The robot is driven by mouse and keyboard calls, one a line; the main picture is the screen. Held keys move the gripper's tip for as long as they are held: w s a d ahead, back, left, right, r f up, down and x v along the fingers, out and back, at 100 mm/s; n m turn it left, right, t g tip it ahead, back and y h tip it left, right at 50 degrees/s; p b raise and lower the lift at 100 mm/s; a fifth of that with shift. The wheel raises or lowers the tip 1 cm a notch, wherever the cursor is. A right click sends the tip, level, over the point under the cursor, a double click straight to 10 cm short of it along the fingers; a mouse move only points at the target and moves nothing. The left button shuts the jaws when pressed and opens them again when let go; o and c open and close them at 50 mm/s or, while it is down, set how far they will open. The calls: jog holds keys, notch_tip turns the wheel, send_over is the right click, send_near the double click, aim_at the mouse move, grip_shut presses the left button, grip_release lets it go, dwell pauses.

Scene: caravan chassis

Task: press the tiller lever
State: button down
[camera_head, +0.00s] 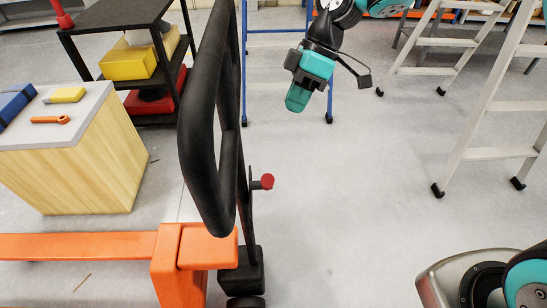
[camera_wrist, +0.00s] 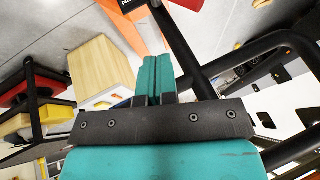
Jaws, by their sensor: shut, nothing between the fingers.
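The tiller is a black looped handle (camera_head: 190,130) standing on an orange frame in the head view. The tiller lever (camera_head: 267,181) is a thin black arm with a red round end, on the right side of the tiller post. My gripper (camera_head: 296,106) has teal fingers pointing down. It appears above and right of the red end in the picture, apart from it, with nothing in it. In the wrist view my gripper (camera_wrist: 154,60) shows its two fingers together, and black tiller bars (camera_wrist: 183,55) run behind and right of them. I cannot make out the lever surely there.
An orange chassis beam (camera_head: 80,246) runs along the lower left. A wooden cabinet (camera_head: 90,165) with tools on top and a black shelf cart (camera_head: 120,15) stand at the left. Stepladders (camera_head: 490,100) stand at the right. The floor right of the tiller is clear.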

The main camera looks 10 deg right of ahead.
aim_at(267, 182)
jog(key=shift+f, duration=0.1)
jog(key=s+p+x, duration=0.2)
jog(key=p+x, duration=0.1)
jog(key=x, duration=1)
jog(key=shift+s+d+r, duration=0.2)
jog(key=shift+s+r, duration=0.05)
jog(key=shift+r, duration=0.1)
jog(key=shift+s+a+b, duration=0.1)
jog(key=shift+s+b, duration=0.05)
jog(key=shift+b, duration=0.15)
